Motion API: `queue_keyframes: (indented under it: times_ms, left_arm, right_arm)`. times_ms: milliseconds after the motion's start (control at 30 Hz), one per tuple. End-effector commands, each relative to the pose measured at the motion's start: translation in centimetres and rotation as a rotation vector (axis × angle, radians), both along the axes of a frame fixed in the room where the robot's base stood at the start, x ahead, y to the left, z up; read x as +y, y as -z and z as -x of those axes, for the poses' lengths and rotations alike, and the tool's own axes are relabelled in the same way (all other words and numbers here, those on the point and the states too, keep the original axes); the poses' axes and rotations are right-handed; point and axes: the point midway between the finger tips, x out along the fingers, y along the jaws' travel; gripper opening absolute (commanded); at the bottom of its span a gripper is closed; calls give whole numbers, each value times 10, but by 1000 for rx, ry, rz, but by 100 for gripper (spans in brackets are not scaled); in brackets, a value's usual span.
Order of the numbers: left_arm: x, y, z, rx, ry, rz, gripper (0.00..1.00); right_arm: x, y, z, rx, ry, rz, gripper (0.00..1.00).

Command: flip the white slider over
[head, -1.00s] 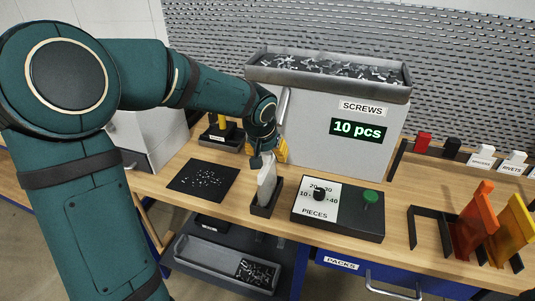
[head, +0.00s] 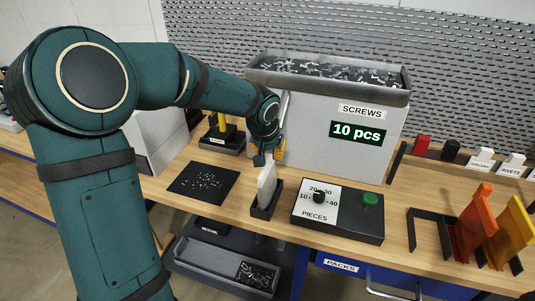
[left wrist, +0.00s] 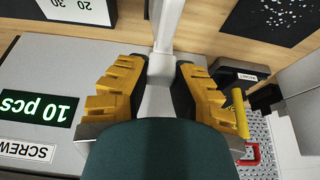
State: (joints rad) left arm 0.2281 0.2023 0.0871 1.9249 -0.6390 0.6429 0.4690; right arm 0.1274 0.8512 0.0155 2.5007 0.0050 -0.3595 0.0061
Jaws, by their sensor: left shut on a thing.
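The white slider (head: 266,184) is a pale upright slab standing in a narrow black holder (head: 262,210) on the wooden bench. My left gripper (head: 268,158) is at the slab's upper end, just in front of the grey screw dispenser. In the left wrist view, the yellow fingers of my left gripper (left wrist: 162,68) are shut on a pale piece between their tips. The white slider (left wrist: 166,22) runs on from there toward the top of that view. The fingers hide part of the held end. My right gripper is not in view.
The dispenser (head: 335,155) reads "10 pcs" and stands close behind the gripper. A dial box with a green button (head: 370,200) is to the right of the holder. A black mat with small screws (head: 203,182) is to the left. Orange and yellow plates (head: 474,222) stand far right.

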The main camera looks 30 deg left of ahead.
Motion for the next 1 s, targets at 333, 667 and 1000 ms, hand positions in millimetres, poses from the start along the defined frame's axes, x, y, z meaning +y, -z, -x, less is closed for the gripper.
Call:
queue_keyframes:
  times_ms: [333,667,1000]
  left_arm:
    - [7,2,-29,3,1,-1,0]
    - [7,2,-29,3,1,-1,57]
    - [7,-2,-28,0,1,-1,57]
  right_arm:
    - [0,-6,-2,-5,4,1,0]
    - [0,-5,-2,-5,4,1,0]
    - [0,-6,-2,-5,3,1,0]
